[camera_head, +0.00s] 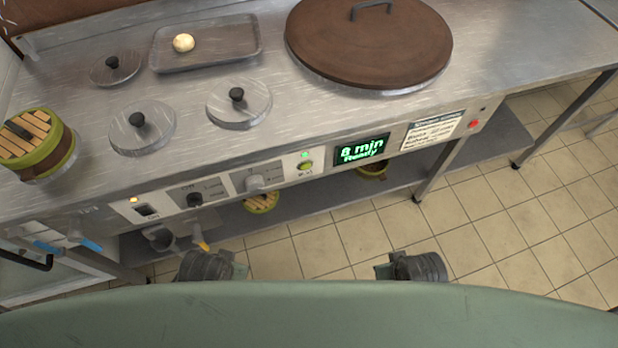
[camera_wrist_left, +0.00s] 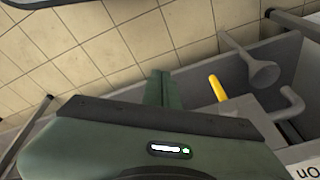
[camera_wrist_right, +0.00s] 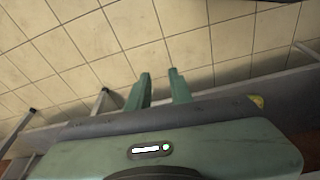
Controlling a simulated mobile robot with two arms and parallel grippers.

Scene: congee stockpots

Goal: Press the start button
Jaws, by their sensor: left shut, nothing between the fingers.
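The control panel (camera_head: 225,187) runs along the counter front in the head view. A round green button (camera_head: 305,165) sits on it under a small green light, just left of the display (camera_head: 362,150), which reads "8 min Ready". I cannot read the label by the button. A small red button or light (camera_head: 473,123) is at the panel's right end. My left gripper (camera_wrist_left: 160,78) is shut and empty, with bare floor and the counter's underside beyond it. My right gripper (camera_wrist_right: 158,84) is open and empty over the tiled floor. Both are apart from the panel.
A large brown lid (camera_head: 368,45), a tray (camera_head: 205,46) with a pale bun, several knobbed lids and a bamboo steamer (camera_head: 36,145) are on the counter. A yellow-handled valve (camera_wrist_left: 217,88) and pipes project below the panel's left part. The tiled floor is open.

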